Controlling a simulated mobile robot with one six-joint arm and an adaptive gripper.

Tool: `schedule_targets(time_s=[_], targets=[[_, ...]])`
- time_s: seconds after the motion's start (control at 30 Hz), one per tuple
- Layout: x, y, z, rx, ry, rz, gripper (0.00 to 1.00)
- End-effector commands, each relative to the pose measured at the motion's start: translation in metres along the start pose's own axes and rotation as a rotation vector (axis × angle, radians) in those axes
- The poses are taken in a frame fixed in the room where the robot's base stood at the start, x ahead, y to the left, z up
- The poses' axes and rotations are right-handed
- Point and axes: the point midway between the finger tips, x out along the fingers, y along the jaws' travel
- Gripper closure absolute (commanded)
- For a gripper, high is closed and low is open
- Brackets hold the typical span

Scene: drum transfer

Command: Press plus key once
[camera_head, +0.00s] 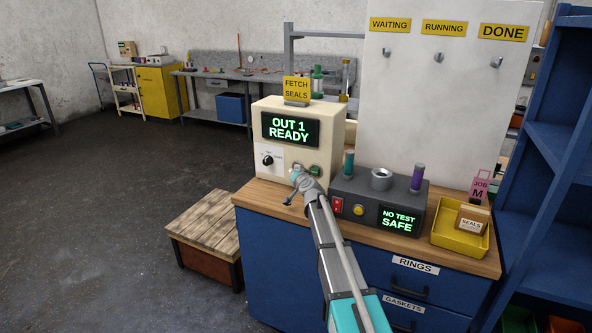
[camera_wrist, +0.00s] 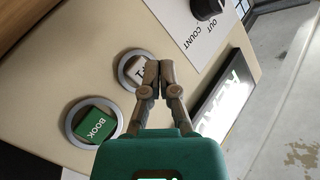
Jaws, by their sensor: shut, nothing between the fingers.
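The cream box (camera_head: 340,150) on the bench shows "OUT 1 READY" on its dark display (camera_head: 290,129). Low on its front are two keys. The green key (camera_wrist: 93,125) reads "BOOK"; it also shows in the head view (camera_head: 315,170). Beside it, in the wrist view, a pale key in a grey ring (camera_wrist: 122,71) carries a mark partly hidden by my fingers, so I cannot read it fully. My gripper (camera_wrist: 153,78) is shut and empty, its fingertips over the edge of this pale key. I cannot tell whether they touch it.
A black knob (camera_head: 267,160) on a white "OUT COUNT" plate sits left of the keys. A grey fixture (camera_head: 350,197) reading "NO TEST SAFE" stands to the right, then a yellow tray (camera_head: 445,240) with a seals box. A wooden-topped step (camera_head: 207,220) stands left of the blue bench.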

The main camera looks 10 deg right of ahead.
Motion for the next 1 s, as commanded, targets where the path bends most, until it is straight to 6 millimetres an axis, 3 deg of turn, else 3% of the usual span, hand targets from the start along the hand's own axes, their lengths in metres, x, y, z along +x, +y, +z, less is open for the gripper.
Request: schedule_targets(time_s=[0.53, 1.0], targets=[[-0.028, -0.019, 0.019, 0.0, 0.001, 0.001, 1.0], [-0.03, -0.021, 0.022, 0.001, 0.001, 0.001, 1.0]])
